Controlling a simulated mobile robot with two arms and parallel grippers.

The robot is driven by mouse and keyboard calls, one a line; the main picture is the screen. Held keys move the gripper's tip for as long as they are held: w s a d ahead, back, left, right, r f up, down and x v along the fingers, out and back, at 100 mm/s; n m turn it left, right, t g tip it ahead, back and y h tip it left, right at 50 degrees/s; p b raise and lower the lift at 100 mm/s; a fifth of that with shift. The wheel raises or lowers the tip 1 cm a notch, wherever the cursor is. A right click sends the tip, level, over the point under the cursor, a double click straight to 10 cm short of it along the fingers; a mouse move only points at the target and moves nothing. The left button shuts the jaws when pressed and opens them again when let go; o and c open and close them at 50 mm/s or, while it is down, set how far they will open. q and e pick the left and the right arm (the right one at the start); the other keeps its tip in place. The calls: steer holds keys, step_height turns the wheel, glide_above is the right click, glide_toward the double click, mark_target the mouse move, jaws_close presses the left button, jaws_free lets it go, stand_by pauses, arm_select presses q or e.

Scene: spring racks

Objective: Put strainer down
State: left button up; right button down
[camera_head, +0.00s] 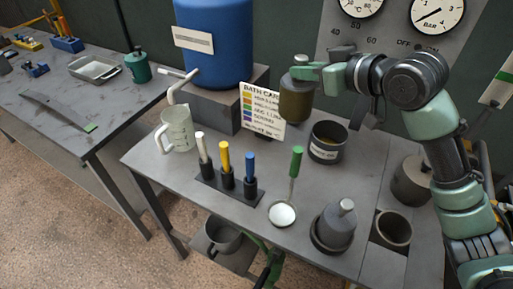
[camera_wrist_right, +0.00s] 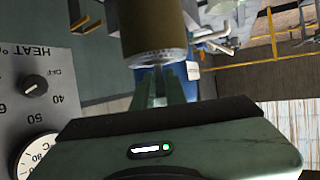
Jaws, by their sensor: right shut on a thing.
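The strainer (camera_head: 296,100), an olive-brown cylinder with a grey top, hangs upright in the air over the back of the grey bench. My right gripper (camera_head: 304,73) is shut on its top. In the right wrist view the strainer (camera_wrist_right: 155,32) shows above the green fingers (camera_wrist_right: 160,85), with a pale mesh-like rim at its end. A dark labelled pot (camera_head: 327,143) stands on the bench just below and to the right of the strainer. A green and dark part that looks like my left gripper (camera_head: 271,264) shows at the bottom edge; its jaws are unclear.
A ladle (camera_head: 283,213) with a green handle, a rack of colored handles (camera_head: 228,184), a clear jug (camera_head: 177,129) and a grey lidded vessel (camera_head: 335,226) stand on the bench. A card (camera_head: 262,111) stands close left of the strainer, before a blue tank (camera_head: 214,40).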

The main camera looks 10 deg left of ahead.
mark_target(309, 102)
steer(key=shift+w+a, duration=0.1)
steer(key=shift+a, duration=0.1)
steer(key=f, duration=0.5)
steer(key=d+f, duration=0.1)
steer(key=f, duration=0.1)
steer(key=shift+s+f+p, duration=0.25)
steer(key=shift+s+p, duration=0.05)
steer(key=shift+p, duration=0.1)
arm_select(q)
steer(key=shift+s+d+r+p, duration=0.15)
steer(key=shift+d+r+p, duration=0.15)
steer(key=shift+r, duration=0.2)
steer(key=shift+s+d+r+p, duration=0.15)
steer(key=shift+d+r, duration=0.2)
steer(key=shift+r, duration=0.1)
arm_select(e)
step_height(309, 102, down, 12)
steer(key=shift+a, duration=0.25)
steer(key=shift+w, duration=0.1)
steer(key=shift+f, duration=0.15)
steer(key=c, duration=1.4)
jaws_free()
steer(key=shift+c, duration=0.2)
arm_select(q)
steer(key=shift+d, duration=0.2)
